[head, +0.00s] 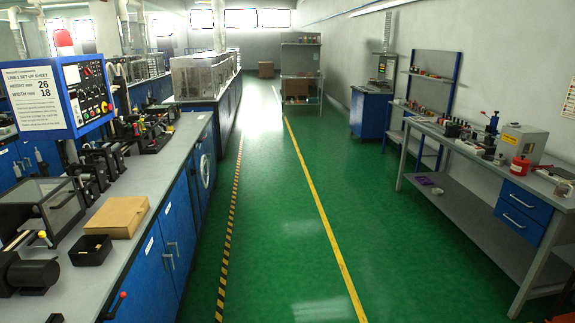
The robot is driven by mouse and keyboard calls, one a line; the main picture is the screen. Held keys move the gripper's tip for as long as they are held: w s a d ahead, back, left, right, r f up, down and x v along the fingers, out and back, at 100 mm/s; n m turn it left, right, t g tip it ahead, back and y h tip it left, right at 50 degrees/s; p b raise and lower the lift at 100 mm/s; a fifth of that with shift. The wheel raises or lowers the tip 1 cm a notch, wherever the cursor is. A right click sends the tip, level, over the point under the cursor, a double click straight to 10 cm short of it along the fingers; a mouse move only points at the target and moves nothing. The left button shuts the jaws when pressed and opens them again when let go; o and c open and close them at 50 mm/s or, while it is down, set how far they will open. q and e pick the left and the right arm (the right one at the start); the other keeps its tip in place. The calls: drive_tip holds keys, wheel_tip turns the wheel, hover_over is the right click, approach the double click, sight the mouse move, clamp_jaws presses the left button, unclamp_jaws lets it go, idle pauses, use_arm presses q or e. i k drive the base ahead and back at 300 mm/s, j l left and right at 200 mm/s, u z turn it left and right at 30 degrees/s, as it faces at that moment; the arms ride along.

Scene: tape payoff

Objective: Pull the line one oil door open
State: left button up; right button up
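Blue cabinet doors line the front of the left bench in the head view. A nearer blue door (147,268) and a farther blue door (180,215) stand side by side, with upright metal handles (170,256) close to where they meet. Both look shut. Small white labels on them are too small to read, so I cannot tell which is the line one oil door. Farther along, a blue panel carries a round white ring (205,171). Neither of my grippers shows in this view.
The grey left bench top (170,170) holds a blue control box (88,95), a "LINE 1 SETUP SHEET" sign (33,98), a cardboard box (117,217) and a black tray (91,250). The green floor (275,220) is clear. A workbench (455,150) stands right.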

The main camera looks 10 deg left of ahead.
sight(175, 221)
drive_tip(key=i+l+u, duration=0.15)
drive_tip(key=i+u, duration=0.3)
drive_tip(key=i+l+u, duration=0.45)
drive_tip(key=i, duration=0.2)
drive_tip(key=i+l+u, duration=0.6)
drive_tip(key=i+l, duration=0.25)
drive_tip(key=l, duration=0.1)
